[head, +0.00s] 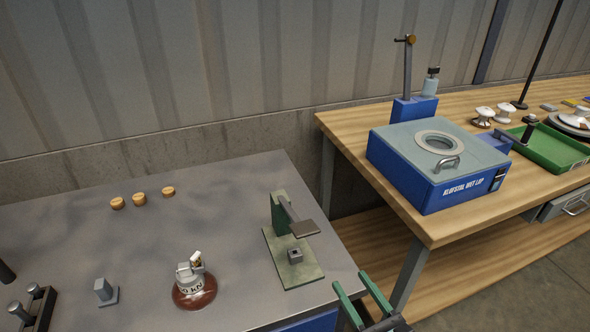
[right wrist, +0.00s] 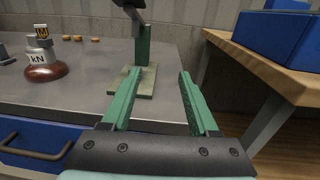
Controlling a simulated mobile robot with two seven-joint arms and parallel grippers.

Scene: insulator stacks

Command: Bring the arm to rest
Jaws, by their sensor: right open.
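My right gripper (head: 364,301) has two green fingers and shows at the bottom of the head view, in front of the grey table's right corner. It is open with nothing between its fingers, and it also shows in the right wrist view (right wrist: 160,88). In that view its fingers point toward the green stand (right wrist: 143,45) on the grey table, apart from it. A brown insulator with a "kN" label (head: 194,284) stands upright on the grey table, left of the gripper. My left gripper is in neither view.
The grey table (head: 150,220) also holds the green press stand (head: 290,265), several small tan pieces (head: 139,198) and a grey block (head: 105,292). The wooden bench (head: 420,215) at right carries a blue machine (head: 435,165) and a green tray (head: 555,148). A gap separates table and bench.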

